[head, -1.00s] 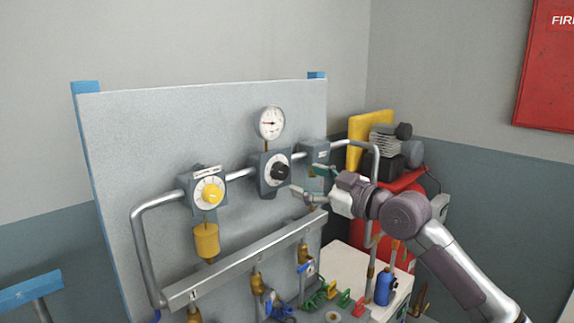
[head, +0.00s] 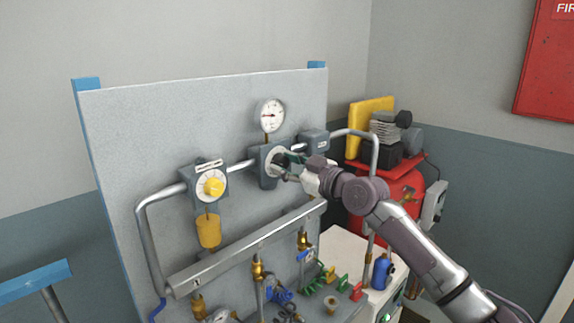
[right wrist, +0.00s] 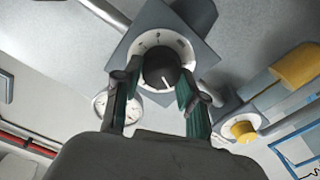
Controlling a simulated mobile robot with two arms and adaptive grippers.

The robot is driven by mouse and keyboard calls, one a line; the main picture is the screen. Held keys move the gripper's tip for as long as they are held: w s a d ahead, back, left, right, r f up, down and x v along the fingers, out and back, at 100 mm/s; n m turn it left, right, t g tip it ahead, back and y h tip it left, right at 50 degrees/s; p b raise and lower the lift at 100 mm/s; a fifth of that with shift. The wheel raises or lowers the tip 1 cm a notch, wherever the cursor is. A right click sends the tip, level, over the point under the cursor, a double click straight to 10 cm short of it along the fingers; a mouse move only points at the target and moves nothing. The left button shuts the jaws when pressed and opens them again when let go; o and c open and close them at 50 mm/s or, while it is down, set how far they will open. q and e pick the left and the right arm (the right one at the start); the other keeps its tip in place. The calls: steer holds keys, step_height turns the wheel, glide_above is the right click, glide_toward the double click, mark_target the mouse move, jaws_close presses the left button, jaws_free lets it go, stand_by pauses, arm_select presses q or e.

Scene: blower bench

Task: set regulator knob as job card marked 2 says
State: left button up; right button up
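The black regulator knob (right wrist: 160,72) has a white pointer line and sits on a white dial (right wrist: 155,45) with a grey regulator body (right wrist: 188,30). My right gripper (right wrist: 158,80) is open, with one green-padded finger on each side of the knob; I cannot tell whether they touch it. In the head view my right gripper (head: 284,160) is at the regulator (head: 267,178) under the pressure gauge and hides most of the knob. My left gripper is not in view. No readable job card shows.
A yellow knob (head: 213,187) on another grey unit is to the left on the panel (head: 130,130). The gauge (head: 270,115) is just above the regulator. A metal rail (head: 245,245) and several brass valves are below. A red tank (head: 400,195) stands at right.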

steer(key=c, duration=0.5)
steer(key=shift+m, duration=1.2)
steer(key=m, duration=0.2)
steer(key=shift+m, duration=0.3)
steer(key=m+p, duration=0.1)
steer(key=m, duration=0.3)
steer(key=shift+w+m, duration=0.1)
steer(key=shift+m, duration=0.2)
steer(key=shift+d+f+m+p, duration=0.1)
steer(key=shift+m+p, duration=0.6)
steer(key=shift+m, duration=1.1)
